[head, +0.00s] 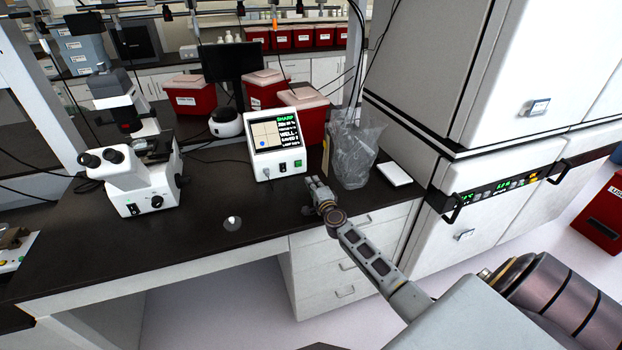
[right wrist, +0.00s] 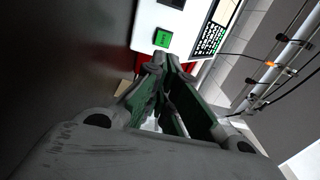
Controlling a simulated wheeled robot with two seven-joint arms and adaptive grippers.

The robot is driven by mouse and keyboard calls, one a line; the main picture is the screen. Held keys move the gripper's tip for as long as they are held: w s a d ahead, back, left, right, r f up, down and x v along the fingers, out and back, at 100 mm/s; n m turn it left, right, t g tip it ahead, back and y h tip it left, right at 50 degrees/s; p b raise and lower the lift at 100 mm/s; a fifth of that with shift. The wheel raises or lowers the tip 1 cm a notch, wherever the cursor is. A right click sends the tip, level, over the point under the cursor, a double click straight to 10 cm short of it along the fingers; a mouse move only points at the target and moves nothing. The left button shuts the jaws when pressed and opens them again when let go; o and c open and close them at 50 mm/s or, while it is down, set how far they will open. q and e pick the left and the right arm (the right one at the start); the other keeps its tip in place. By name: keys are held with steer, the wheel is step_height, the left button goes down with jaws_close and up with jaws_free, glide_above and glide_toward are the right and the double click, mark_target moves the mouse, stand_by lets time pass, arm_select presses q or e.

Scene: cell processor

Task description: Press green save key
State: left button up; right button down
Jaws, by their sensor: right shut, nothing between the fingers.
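The green key (right wrist: 163,39) is a small square button with dark lettering on the white front of a screen device. In the head view the green key (head: 283,167) sits below the device's screen (head: 274,133). My right gripper (head: 313,183) is shut and empty, in front of the device and to the right of the key. In the right wrist view my right gripper's fingertips (right wrist: 166,62) lie just below the key in the picture; I see no clear contact. My left gripper is not in view.
A clear plastic bag (head: 353,152) stands right of the device. A microscope (head: 130,178) stands to the left, and a small clear dish (head: 232,223) lies on the black bench (head: 190,255). Red bins (head: 305,110) stand behind. The bench front is mostly free.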

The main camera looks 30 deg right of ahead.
steer(key=shift+v, duration=1.5)
